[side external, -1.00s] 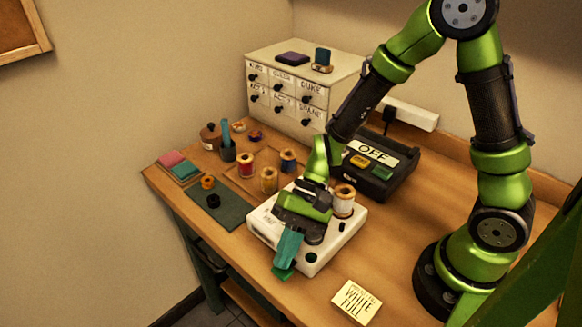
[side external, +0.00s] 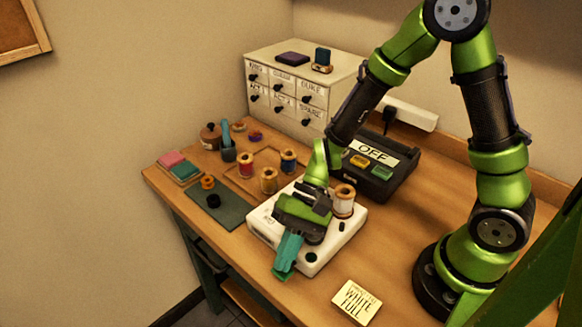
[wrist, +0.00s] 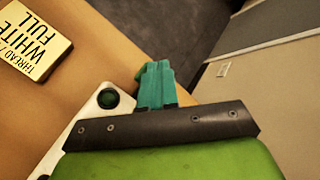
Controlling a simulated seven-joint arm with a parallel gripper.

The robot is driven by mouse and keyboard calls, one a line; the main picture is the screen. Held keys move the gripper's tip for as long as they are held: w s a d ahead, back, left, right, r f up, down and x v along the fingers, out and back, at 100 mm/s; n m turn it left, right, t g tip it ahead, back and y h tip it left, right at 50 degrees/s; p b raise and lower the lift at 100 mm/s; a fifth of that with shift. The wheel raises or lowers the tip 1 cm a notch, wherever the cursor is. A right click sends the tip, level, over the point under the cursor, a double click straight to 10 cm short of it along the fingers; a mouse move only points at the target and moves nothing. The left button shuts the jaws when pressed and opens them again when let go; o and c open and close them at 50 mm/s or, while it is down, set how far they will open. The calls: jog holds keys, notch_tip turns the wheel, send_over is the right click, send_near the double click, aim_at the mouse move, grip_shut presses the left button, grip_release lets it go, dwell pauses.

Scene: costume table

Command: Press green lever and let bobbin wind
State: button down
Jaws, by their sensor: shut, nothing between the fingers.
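The white winder (side external: 346,243) sits on the table with my gripper (side external: 284,270) over its front edge. The fingers are teal, shut together and empty, and point down at the front edge. The green lever is mostly hidden by the fingers; a green sliver of it (wrist: 139,73) shows beside them in the wrist view. Fingertips and lever overlap in view, but I cannot tell for sure whether they touch. A dark green round button (wrist: 108,98) is on the winder's corner. A white thread spool (side external: 344,201) stands at the winder's back right; the bobbin is not clearly visible.
A card reading "WHITE FULL" (side external: 357,301) lies right of the winder. A black box with an "OFF" sign (side external: 373,152) stands behind. The right tabletop is mostly clear.

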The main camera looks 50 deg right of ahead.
jog(key=shift+f, duration=0.65)
jog(key=shift+s+a+f, duration=0.15)
jog(key=shift+s+f, duration=0.1)
jog(key=shift+f, duration=0.2)
dwell(1.1)
jog(key=shift+r, duration=0.15)
jog(key=shift+s+r, duration=0.25)
jog(key=shift+r, duration=0.5)
jog(key=shift+w+r, duration=0.1)
jog(key=shift+d+r, duration=0.1)
jog(key=shift+d, duration=0.1)
jog(key=shift+w+r, duration=0.1)
jog(key=shift+r, duration=2.4)
